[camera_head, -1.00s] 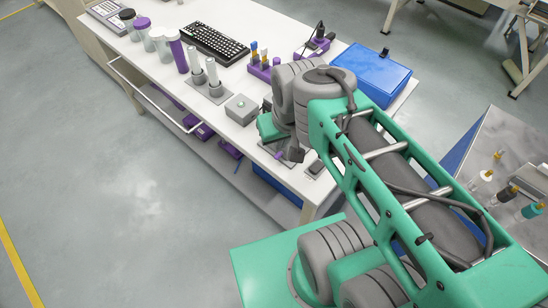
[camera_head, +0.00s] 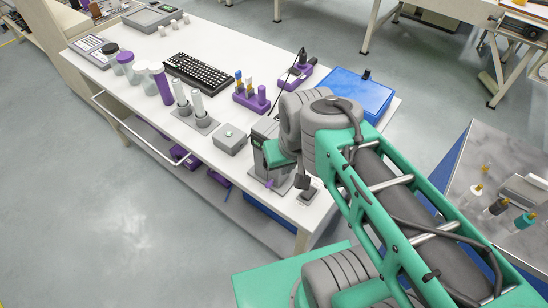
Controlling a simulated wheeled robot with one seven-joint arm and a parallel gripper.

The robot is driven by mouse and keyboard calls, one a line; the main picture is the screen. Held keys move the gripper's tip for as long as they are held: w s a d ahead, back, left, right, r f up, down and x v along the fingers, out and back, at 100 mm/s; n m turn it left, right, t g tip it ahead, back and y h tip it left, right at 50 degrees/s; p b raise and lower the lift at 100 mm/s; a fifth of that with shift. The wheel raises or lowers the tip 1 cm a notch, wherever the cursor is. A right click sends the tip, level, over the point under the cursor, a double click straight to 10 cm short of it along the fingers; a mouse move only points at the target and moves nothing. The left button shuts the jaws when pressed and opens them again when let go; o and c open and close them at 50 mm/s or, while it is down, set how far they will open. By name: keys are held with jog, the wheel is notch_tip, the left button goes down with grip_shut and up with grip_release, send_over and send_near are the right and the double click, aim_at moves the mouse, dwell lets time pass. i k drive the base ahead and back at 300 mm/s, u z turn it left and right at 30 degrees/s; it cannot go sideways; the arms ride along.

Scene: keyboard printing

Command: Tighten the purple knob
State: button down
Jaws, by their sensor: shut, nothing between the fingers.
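The purple knob (camera_head: 270,183) is a small purple piece low on a grey device (camera_head: 263,128) near the front right of the white workbench. Green and grey arm links hang over the device and cover part of it. The end of my arm with my gripper (camera_head: 278,155) is just above and beside the device. Its fingers are small and mostly hidden, and nothing shows held in them. I cannot tell whether they touch the knob.
A marble-topped table (camera_head: 460,195) stands at right. The floor at left is clear.

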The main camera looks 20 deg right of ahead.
aim_at(269, 184)
jog(key=k, duration=0.5)
jog(key=u, duration=2.7)
jog(key=i, duration=2.2)
jog(key=z, duration=2.9)
